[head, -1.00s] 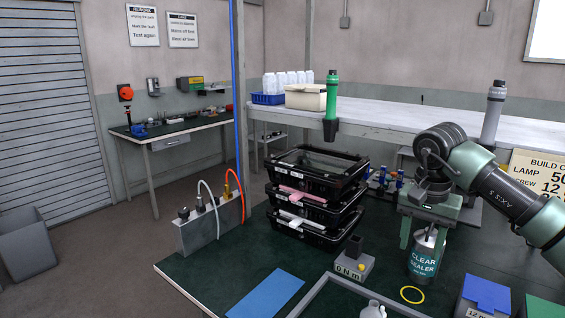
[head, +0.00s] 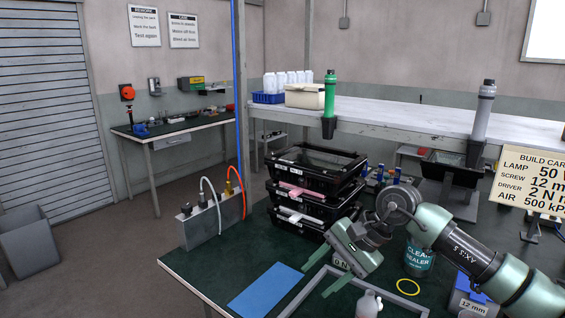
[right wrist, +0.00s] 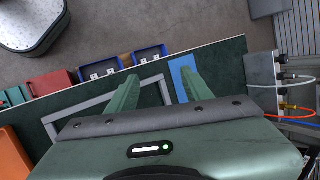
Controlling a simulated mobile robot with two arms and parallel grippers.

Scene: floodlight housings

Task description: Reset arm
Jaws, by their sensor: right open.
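My right gripper (head: 326,264) is open and empty. It is tilted, with its fingers towards the lower left, above the dark green bench in front of the stacked black trays (head: 312,180). In the right wrist view its two green fingers (right wrist: 158,85) stand apart with only bench top, part of a grey frame and a blue mat beneath. My left gripper is not in view.
The blue mat (head: 266,292) lies near the bench's front edge, beside the grey frame (head: 310,292). A white bottle (head: 368,303) stands at the frame. A grey block with hoses (head: 203,222) stands at the left. A yellow ring (head: 408,287) lies near the can.

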